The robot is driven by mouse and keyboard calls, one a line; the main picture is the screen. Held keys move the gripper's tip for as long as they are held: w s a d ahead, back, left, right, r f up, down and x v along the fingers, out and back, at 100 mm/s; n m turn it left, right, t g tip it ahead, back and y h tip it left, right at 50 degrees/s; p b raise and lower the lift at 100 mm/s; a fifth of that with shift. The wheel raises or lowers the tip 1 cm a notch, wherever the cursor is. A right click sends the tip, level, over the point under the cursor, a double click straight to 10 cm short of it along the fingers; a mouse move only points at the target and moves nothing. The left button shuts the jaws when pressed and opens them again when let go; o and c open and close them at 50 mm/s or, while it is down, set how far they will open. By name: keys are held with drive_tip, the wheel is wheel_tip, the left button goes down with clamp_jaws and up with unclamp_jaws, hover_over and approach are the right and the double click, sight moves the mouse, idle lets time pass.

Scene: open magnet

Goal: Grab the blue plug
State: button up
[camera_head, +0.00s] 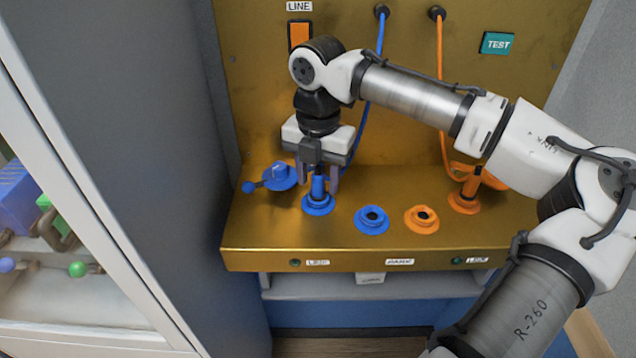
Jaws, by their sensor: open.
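The blue plug (318,186) stands upright in a blue ring socket (318,206) at the left of the gold console. A blue cable (374,75) runs from the back panel down behind my arm. My gripper (319,178) points down over the blue plug. Its fingers are open, one on each side of the plug's upper part. Whether they touch the plug cannot be told. The top of the plug is hidden by the gripper.
A blue round piece with a ball-ended lever (279,176) sits left of the plug. An empty blue socket (371,219) and an empty orange socket (421,218) are to the right. An orange plug (470,186) stands farther right. A grey cabinet wall (130,110) is at the left.

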clamp_jaws()
drive_tip(key=shift+r, duration=0.1)
